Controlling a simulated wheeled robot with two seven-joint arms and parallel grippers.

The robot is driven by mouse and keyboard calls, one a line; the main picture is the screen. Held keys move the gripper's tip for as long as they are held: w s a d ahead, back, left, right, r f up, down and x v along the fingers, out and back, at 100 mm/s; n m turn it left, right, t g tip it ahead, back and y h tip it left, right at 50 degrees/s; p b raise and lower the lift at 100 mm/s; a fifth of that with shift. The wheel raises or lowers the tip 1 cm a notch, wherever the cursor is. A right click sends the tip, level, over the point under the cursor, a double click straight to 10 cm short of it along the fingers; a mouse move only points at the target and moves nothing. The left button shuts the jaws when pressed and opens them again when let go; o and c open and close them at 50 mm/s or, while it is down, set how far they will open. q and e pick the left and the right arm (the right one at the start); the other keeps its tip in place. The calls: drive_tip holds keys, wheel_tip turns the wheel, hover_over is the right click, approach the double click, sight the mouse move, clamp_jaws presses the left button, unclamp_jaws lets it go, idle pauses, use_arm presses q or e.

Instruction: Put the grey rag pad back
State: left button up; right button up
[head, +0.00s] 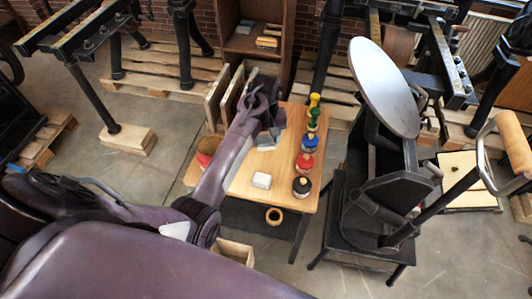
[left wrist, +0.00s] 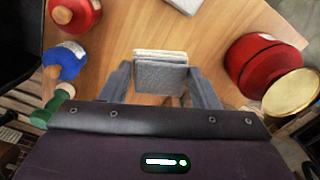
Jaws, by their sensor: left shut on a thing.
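My left gripper (head: 268,135) is over the far part of the small wooden table (head: 238,188). In the left wrist view its two fingers (left wrist: 162,84) stand at either side of the grey rag pad (left wrist: 160,77) and are shut on it. A pale layer or second pad (left wrist: 160,54) shows along its far edge. In the head view the arm and fingers partly hide the pad (head: 266,147); I cannot tell if it touches the table. A separate whitish pad (head: 261,180) lies nearer the table's front. My right gripper is not in view.
Ink daubers stand along the table's right edge: green (head: 313,119), blue (head: 309,140), red (head: 305,162) and black (head: 302,186). A red tin (left wrist: 255,62) is at the table's left side. The press with a round disc (head: 385,85) stands to the right.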

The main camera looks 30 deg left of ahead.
sight(266, 148)
use_arm(q)
wheel_tip(266, 148, down, 5)
drive_tip(key=shift+f, duration=0.2)
drive_tip(key=shift+f+p, duration=0.35)
drive_tip(key=shift+f, duration=1.5)
drive_tip(key=o, duration=0.9)
drive_tip(key=shift+r, duration=0.3)
wheel_tip(266, 148, up, 11)
drive_tip(key=shift+b, duration=0.75)
drive_tip(key=shift+r, duration=0.25)
